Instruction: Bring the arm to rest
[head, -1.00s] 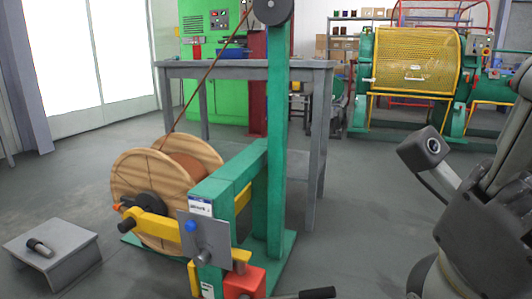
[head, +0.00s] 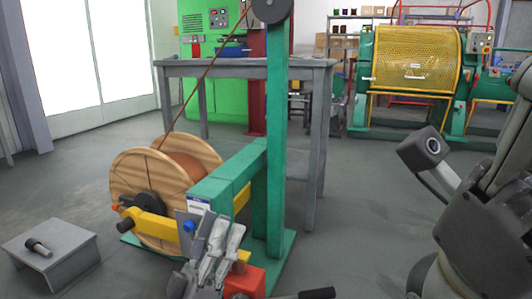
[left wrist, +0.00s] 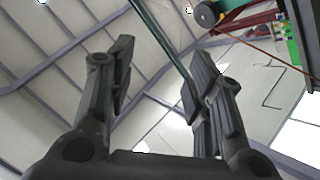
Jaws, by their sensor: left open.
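My left gripper (head: 217,240) shows low in the middle of the head view, its grey fingers pointing up in front of the green stand (head: 240,178). In the left wrist view the gripper (left wrist: 158,75) has its two dark fingers apart, with nothing held between them. The wrist camera looks up at the roof beams. The gripper partly hides the grey plate and blue knob on the stand; I cannot tell whether it touches them. My right arm (head: 490,225) fills the right edge of the head view; its gripper is not in view.
A wooden reel (head: 150,195) with brown strand sits on the stand, and a strand runs up to a pulley (head: 271,8). A red block (head: 245,281) is beside my left gripper. A small grey table (head: 65,265) stands at left.

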